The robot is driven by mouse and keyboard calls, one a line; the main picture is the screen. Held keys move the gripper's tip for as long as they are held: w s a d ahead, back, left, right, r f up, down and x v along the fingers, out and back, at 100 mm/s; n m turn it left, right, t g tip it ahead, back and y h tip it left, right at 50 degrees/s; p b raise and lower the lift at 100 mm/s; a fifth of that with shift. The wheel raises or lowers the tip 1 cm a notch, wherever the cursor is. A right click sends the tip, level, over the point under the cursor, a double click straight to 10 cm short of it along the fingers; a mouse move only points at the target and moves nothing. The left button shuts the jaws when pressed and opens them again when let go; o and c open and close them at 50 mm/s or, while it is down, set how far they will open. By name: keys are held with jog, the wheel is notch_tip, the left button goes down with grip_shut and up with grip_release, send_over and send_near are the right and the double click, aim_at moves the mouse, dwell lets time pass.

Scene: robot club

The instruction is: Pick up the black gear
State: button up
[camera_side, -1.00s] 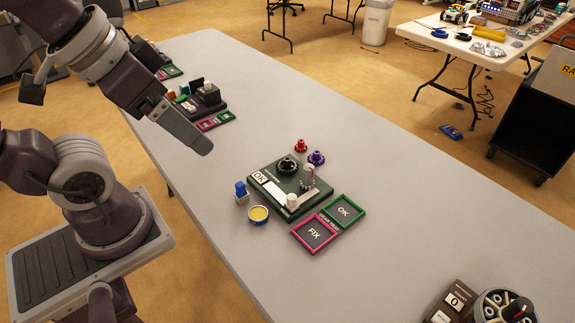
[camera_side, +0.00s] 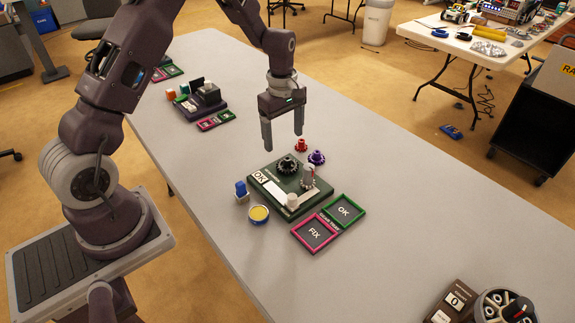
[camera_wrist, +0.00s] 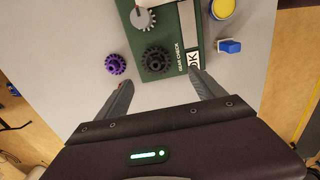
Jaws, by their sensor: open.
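The black gear (camera_side: 288,165) sits on the green gear-check board (camera_side: 266,187) on the long grey table. In the wrist view the black gear (camera_wrist: 156,59) lies on the board near its edge, ahead of the fingers and roughly between them. My gripper (camera_side: 283,140) is open and empty, fingers pointing down, above the table just behind the board. It also shows in the wrist view (camera_wrist: 163,85) with its two fingers spread apart. It does not touch the gear.
A purple gear (camera_side: 316,157) and a red gear (camera_side: 301,145) lie beside the board. A blue stamp (camera_side: 241,190), yellow tin (camera_side: 258,214), FIX tray (camera_side: 298,238) and OK tray (camera_side: 358,217) stand nearby.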

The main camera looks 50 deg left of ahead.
aim_at(288, 164)
jog(key=shift+n, duration=0.3)
jog(key=f, duration=0.6)
jog(key=w+f, duration=0.1)
jog(key=f, duration=0.2)
jog(key=shift+d, duration=0.2)
jog(key=c, duration=1.4)
